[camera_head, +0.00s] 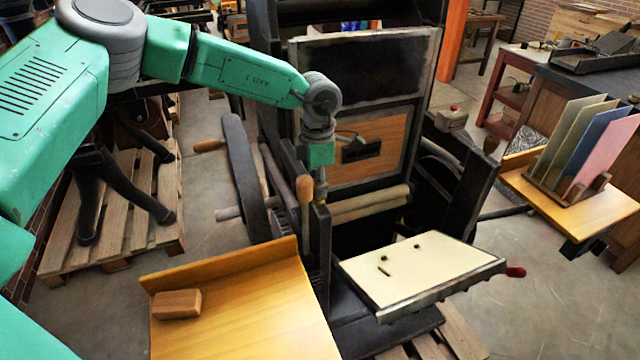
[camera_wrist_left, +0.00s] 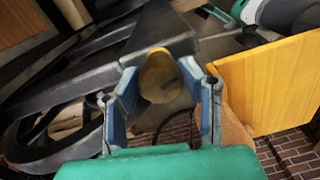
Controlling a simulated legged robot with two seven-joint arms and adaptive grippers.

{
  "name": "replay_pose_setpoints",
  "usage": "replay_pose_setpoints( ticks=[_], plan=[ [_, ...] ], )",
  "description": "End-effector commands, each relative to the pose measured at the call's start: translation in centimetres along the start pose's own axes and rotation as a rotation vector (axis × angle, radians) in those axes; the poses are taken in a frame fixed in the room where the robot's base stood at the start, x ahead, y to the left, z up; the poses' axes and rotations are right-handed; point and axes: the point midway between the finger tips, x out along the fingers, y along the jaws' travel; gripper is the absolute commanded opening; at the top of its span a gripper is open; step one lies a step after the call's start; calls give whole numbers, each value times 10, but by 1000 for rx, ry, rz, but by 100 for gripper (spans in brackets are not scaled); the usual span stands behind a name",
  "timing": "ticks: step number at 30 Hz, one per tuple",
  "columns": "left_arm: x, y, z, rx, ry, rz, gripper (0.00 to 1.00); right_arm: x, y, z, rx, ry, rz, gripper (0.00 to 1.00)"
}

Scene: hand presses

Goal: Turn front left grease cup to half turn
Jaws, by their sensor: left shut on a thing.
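In the head view my left gripper (camera_head: 321,182) points down onto the top of the dark front left post (camera_head: 320,235); the cup is mostly hidden there. My right gripper is in neither view.
A wooden-handled lever (camera_head: 305,190) stands close left of the gripper. A wooden side table (camera_head: 240,315) with a wood block (camera_head: 176,303) is in front. A pale press bed (camera_head: 415,270) lies to the right. A flywheel (camera_head: 243,175) stands behind left.

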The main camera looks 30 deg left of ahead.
Motion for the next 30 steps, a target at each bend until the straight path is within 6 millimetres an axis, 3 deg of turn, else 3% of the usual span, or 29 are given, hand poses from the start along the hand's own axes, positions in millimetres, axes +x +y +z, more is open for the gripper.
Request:
replay_pose_setpoints(
  ticks=[12,28,29,30],
  plan=[
    [-4,4,1,174,1,8,6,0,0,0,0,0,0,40],
    [-5,5,1,195,0,11,6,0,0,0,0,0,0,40],
    [-5,5,1,195,0,11,42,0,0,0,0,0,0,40],
    [-5,5,1,195,0,11,56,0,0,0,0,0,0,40]
  ],
)
